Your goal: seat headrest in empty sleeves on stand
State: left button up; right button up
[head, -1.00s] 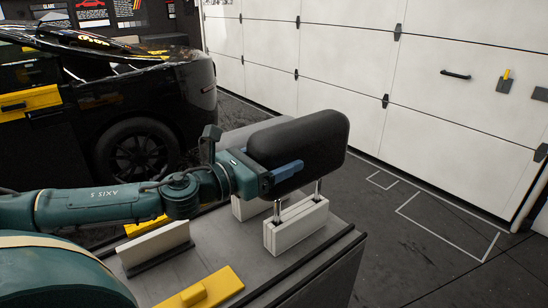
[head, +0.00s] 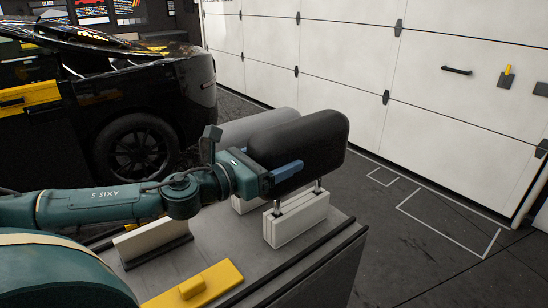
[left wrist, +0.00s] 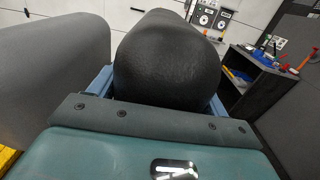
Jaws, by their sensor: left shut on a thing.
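The black headrest (head: 310,143) is upright in my left gripper (head: 280,172), which is shut on it with blue fingers along its sides. Its two metal posts point down at the top of the near white stand block (head: 297,222). Only short lengths of post show above the block. The posts appear to meet the sleeves, but I cannot tell how deep they are. The left wrist view shows the headrest's dark end (left wrist: 168,62) between the fingers. A grey headrest (head: 250,126) stands just behind, over another white block (head: 243,205). My right gripper is not in view.
A yellow piece (head: 205,284) with a raised handle lies at the bench's front. A white block with a dark base (head: 152,243) stands left on the grey bench (head: 235,240). A black car (head: 120,90) stands behind, and floor at right is clear.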

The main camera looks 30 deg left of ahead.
pick_arm(q)
jog(key=shift+f, duration=0.3)
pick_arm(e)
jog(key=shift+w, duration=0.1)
pick_arm(q)
jog(key=shift+f+b, duration=0.9)
jog(key=shift+b, duration=0.05)
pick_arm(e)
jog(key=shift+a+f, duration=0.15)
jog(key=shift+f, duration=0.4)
pick_arm(q)
jog(key=shift+f+b, duration=0.55)
jog(key=shift+f, duration=0.1)
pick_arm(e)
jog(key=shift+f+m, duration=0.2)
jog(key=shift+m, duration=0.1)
pick_arm(q)
jog(key=o, duration=1.2)
jog(key=shift+o, duration=1)
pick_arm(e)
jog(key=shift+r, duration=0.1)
pick_arm(q)
jog(key=shift+f, duration=0.1)
jog(key=shift+s, duration=0.15)
